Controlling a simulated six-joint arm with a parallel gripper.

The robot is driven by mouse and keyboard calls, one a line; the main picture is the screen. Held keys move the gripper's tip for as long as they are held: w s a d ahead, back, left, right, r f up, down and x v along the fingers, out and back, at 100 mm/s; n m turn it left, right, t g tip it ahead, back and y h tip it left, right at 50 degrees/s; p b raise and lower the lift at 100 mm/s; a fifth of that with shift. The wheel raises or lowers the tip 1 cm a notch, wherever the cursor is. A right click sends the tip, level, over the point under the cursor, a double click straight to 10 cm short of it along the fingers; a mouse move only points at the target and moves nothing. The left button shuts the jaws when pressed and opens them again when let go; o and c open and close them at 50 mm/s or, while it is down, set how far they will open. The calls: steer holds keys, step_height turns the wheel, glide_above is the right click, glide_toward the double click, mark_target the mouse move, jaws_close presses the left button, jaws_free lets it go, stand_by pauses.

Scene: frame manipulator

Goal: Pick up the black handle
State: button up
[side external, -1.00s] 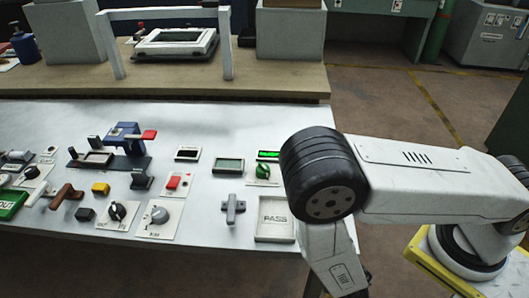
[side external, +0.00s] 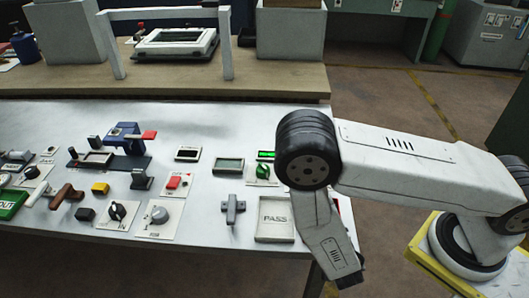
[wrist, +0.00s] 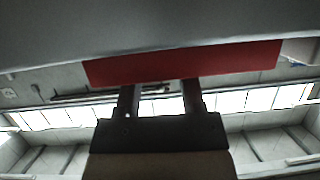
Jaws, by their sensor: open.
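Several dark parts stand on the white table in the side view, and I cannot tell which is the black handle. They are a small black grip (side external: 93,140) by a blue fixture (side external: 124,135), a black upright piece (side external: 140,181), a black knob (side external: 117,211) on a white plate and a grey T-shaped handle (side external: 232,207). My gripper (wrist: 160,84) shows in the wrist view with its two dark fingers apart and nothing between them. In the side view my arm stands right of these parts, and my fingers cannot be made out. The wrist view shows no handle.
A white PASS tray (side external: 276,219) lies near my arm. A green OUT tray (side external: 10,203) is at the far left. A raised wooden shelf (side external: 180,88) with a white frame runs behind.

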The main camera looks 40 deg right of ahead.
steer(key=shift+x, duration=1.25)
jaws_close()
